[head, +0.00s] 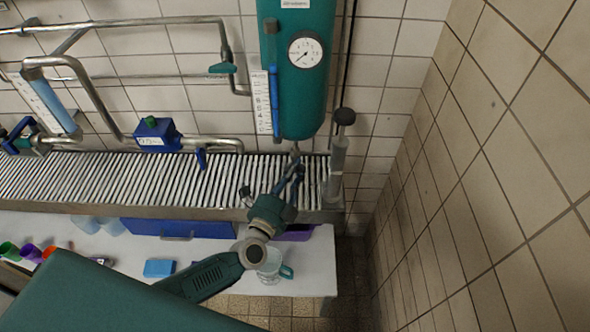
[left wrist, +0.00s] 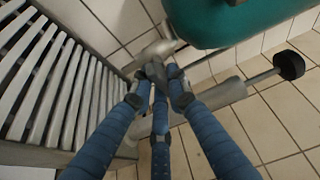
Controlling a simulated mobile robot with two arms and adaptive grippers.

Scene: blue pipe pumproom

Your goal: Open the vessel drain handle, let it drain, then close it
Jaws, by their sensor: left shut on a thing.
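The green vessel (head: 297,95) hangs on the tiled wall above the slatted bench, with a round gauge (head: 305,50) on its front. A blue sight tube (head: 274,95) with a white scale stands at its left side. The vessel's underside also shows in the left wrist view (left wrist: 225,22). A short metal drain outlet (left wrist: 160,48) sits below it. My left gripper (head: 292,172) is just under the vessel; in the left wrist view its blue fingers (left wrist: 157,76) are shut on the small grey drain handle, which they mostly hide. No flowing liquid is visible. My right gripper is not in view.
A pump-like cylinder with a black knob (head: 344,117) stands close right of the vessel. The slatted metal bench (head: 110,178) runs left. A clear jug (head: 270,268) and a blue block (head: 159,268) are on the white surface below. A tiled wall closes the right side.

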